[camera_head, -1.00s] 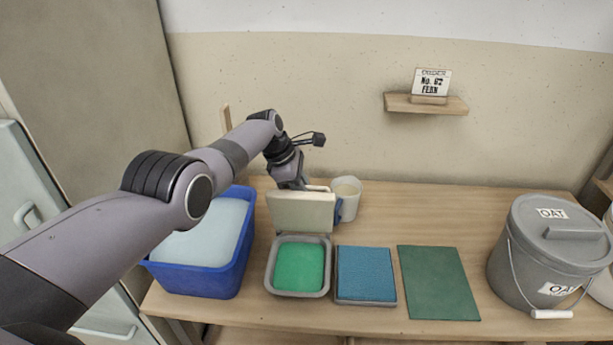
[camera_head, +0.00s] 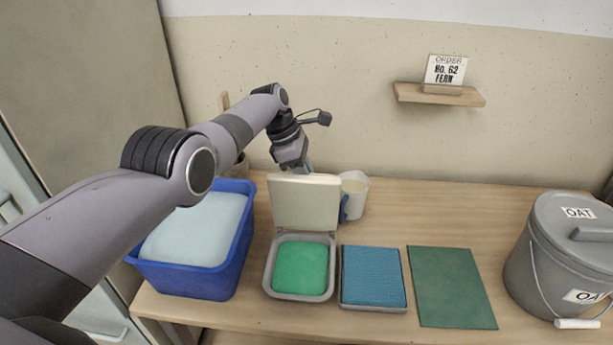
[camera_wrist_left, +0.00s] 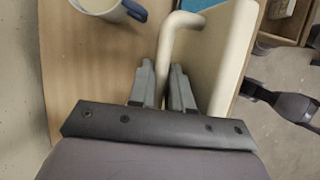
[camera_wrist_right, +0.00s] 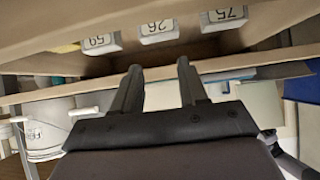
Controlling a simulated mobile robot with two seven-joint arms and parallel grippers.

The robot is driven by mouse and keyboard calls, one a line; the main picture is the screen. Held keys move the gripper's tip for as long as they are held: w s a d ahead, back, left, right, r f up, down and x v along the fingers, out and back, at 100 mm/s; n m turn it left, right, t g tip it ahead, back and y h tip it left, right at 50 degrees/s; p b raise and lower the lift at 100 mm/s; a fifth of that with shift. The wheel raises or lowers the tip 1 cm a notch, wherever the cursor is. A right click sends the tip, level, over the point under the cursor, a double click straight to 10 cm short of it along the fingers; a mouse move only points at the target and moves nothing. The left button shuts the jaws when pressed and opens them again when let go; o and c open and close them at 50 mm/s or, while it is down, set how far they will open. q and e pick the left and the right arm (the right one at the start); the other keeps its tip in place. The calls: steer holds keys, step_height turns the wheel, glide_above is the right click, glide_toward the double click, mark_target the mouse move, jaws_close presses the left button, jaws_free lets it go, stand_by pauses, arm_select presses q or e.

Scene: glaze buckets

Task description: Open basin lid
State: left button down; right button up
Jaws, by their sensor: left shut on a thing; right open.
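The grey basin (camera_head: 269,277) with green filling stands near the table's front edge. Its cream lid (camera_head: 304,202) is swung up at the basin's back edge and stands roughly upright, its inner face towards the head camera. My left gripper (camera_head: 304,170) is behind the lid's top; the lid hides its fingertips there. In the left wrist view my left gripper (camera_wrist_left: 163,88) is shut on the lid's bent cream handle (camera_wrist_left: 170,45). My right gripper (camera_wrist_right: 158,75) is outside the head view. In the right wrist view its fingers are apart with nothing between them.
A blue tub (camera_head: 205,280) stands left of the basin and a white mug (camera_head: 354,190) behind it at right. A blue pad (camera_head: 373,277), a green mat (camera_head: 449,287) and a lidded grey OAT bucket (camera_head: 560,270) follow rightwards. Numbered containers (camera_wrist_right: 158,30) sit near my right gripper.

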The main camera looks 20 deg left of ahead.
arm_select(q)
steer(key=c, duration=1.4)
jaws_free()
steer(key=p+v, duration=0.6)
steer(key=p, duration=0.1)
steer(key=shift+r, duration=0.15)
steer(key=shift+s+a+r+p, duration=0.1)
steer(key=shift+a+r+p, duration=0.25)
steer(key=shift+p, duration=0.35)
steer(key=shift+d, duration=0.1)
